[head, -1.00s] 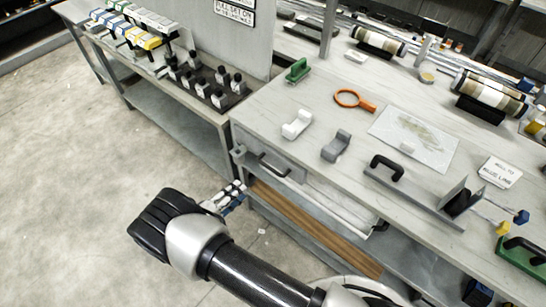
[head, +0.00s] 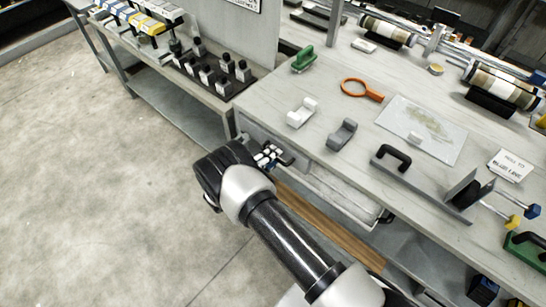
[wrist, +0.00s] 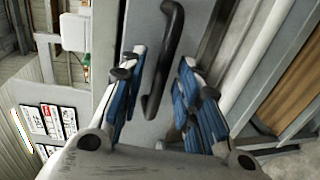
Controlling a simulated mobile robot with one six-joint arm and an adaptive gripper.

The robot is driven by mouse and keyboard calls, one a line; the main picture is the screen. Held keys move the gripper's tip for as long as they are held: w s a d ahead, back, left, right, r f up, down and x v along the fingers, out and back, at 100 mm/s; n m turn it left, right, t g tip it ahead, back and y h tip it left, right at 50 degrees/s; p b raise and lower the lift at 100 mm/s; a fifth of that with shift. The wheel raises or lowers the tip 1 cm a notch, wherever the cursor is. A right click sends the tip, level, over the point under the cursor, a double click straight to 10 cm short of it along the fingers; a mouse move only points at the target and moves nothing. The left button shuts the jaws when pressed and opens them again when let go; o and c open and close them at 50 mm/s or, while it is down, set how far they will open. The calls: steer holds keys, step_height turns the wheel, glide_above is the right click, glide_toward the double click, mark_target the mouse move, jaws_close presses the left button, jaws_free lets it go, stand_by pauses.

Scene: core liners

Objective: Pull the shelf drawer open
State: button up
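The shelf drawer has a grey front (head: 256,133) just under the left end of the workbench top, and it looks closed. Its black bar handle (wrist: 165,60) stands between my finger pads in the wrist view, running lengthwise between them. My gripper (head: 268,156) is open at the drawer front, with blue-padded fingers (wrist: 160,95) on either side of the handle. A gap shows between the handle and each finger, the left one being closer. In the head view my wrist and fingers hide most of the handle.
The workbench top (head: 330,110) holds grey and white cradles, an orange magnifier (head: 362,90) and a black-handled tool (head: 390,160). A lower wooden shelf (head: 330,225) lies below. Another bench (head: 215,100) stands at left. The floor (head: 90,200) at left is clear.

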steer(key=shift+w+d+f, duration=0.1)
steer(key=shift+w+d, duration=0.2)
steer(key=shift+w, duration=0.1)
jaws_close()
stand_by(0.6)
